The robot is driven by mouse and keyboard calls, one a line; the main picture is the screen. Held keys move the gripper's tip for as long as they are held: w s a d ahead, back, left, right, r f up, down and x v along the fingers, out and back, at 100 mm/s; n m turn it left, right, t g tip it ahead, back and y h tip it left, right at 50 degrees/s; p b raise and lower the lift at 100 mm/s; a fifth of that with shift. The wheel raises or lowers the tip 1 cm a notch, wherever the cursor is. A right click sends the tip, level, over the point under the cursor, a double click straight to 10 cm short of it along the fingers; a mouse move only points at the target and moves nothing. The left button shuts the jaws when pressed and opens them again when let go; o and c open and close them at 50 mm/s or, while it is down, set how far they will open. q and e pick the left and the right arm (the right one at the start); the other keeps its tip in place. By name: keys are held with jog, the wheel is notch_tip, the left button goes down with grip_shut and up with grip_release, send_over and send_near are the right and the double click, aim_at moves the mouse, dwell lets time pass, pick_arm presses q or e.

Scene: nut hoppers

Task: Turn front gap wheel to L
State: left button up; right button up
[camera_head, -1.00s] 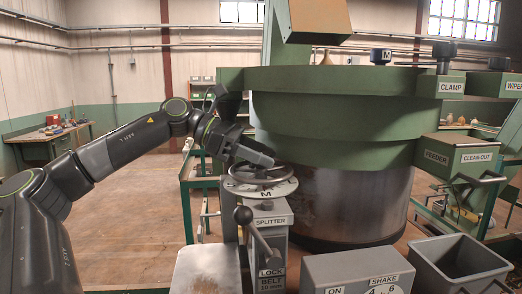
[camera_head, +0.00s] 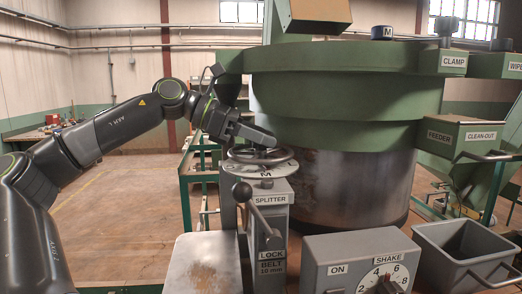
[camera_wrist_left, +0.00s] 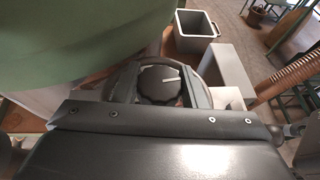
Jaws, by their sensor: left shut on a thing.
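The front gap wheel (camera_head: 236,153) is a dark handwheel above a pale round dial plate (camera_head: 285,171) on the grey SPLITTER stand. The letter M on the plate faces the camera; I cannot make out an L. My left gripper (camera_head: 265,139) reaches in from the left and is shut on the wheel from above. In the left wrist view the wheel's dark round hub (camera_wrist_left: 160,84), with a white line, shows between the fingers. The fingers hide part of the wheel. My right gripper is not in view.
A large green hopper (camera_head: 340,95) rises close behind the wheel. A SHAKE control box (camera_head: 330,258) and a grey bin (camera_head: 440,262) are at the front right.

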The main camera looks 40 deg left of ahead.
pick_arm(q)
jog(key=n+t+y+b, duration=0.1)
jog(key=n+y+b, duration=0.1)
jog(key=b, duration=0.2)
jog(key=n+t+y+b, duration=0.1)
jog(key=n+y+b, duration=0.2)
jog(key=n+t+y+b, duration=0.2)
jog(key=y+b, duration=0.1)
jog(key=b, duration=0.1)
jog(key=shift+f+n+b, duration=0.25)
jog(key=shift+n+b, duration=0.05)
jog(key=shift+b, duration=0.05)
jog(key=shift+r+n+y+b, duration=0.25)
jog(key=shift+n+y+b, duration=0.15)
jog(key=shift+n+y, duration=0.35)
jog(key=shift+r+n+y, duration=0.1)
jog(key=shift+n+y, duration=0.15)
jog(key=shift+y, duration=0.1)
jog(key=n+y+p, duration=0.2)
jog(key=p, duration=0.4)
jog(key=shift+g+y, duration=0.3)
jog(key=shift+n+y+p, duration=0.4)
jog(key=shift+n+p, duration=0.1)
jog(key=shift+p, duration=0.65)
jog(key=o, duration=0.7)
